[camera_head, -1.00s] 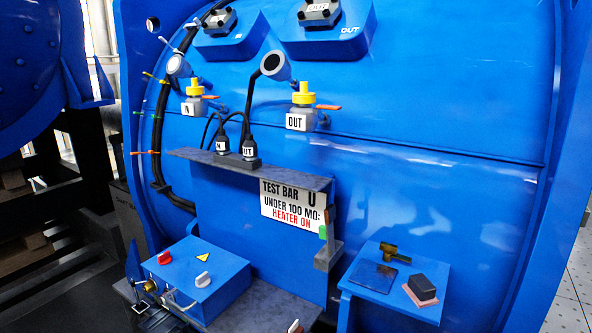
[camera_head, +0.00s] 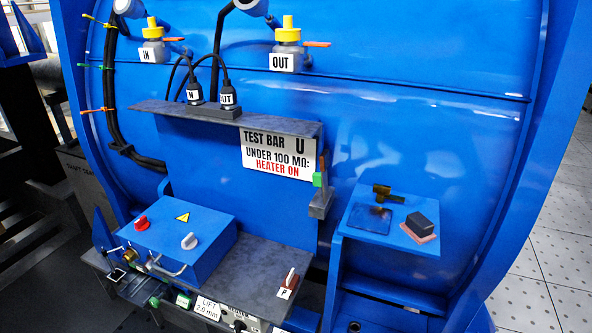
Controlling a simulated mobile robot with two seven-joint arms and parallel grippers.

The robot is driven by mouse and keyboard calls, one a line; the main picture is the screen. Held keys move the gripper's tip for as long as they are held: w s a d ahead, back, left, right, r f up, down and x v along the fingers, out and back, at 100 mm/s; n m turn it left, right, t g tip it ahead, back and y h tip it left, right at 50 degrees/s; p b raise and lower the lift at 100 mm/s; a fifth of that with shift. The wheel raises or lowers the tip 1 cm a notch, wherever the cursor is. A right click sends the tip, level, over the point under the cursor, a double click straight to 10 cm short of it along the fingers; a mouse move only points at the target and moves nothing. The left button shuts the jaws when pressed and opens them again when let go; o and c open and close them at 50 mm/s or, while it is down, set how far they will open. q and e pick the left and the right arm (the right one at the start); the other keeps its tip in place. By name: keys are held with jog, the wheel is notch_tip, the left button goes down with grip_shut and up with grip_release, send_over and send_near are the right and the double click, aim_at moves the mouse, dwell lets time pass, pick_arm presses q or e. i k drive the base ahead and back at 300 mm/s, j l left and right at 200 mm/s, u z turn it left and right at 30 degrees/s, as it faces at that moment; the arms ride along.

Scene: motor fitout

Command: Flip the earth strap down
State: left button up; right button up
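No part is labelled as the earth strap. A likely candidate is the narrow upright piece at the right end of the test bar: a brown strip (camera_head: 323,161) with a green block (camera_head: 318,180) beside it, above a grey bracket (camera_head: 320,206). The strip looks upright; its hinge or fixing cannot be made out. The test bar sign (camera_head: 278,156) hangs just left of it and reads "UNDER 100 MΩ: HEATER ON". Neither of my grippers shows in the head view.
A blue box (camera_head: 170,245) with red and grey knobs stands at lower left. A blue shelf (camera_head: 350,240) at right bears a brass fitting (camera_head: 388,193) and a black block (camera_head: 421,225). Two black plugs stand on the grey ledge (camera_head: 160,109).

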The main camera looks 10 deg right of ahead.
aim_at(319, 179)
jog(key=i+j, duration=0.15)
jog(key=j, duration=0.2)
jog(key=i+j, duration=0.1)
jog(key=j, duration=0.25)
jog(key=i+j, duration=0.15)
jog(key=j, duration=0.2)
jog(key=j+z, duration=0.15)
jog(key=z, duration=0.2)
jog(key=i+j+z, duration=0.1)
jog(key=z, duration=0.3)
jog(key=j+z, duration=0.35)
jog(key=l+z, duration=0.1)
jog(key=z, duration=0.35)
jog(key=j+z, duration=0.1)
jog(key=j, duration=0.25)
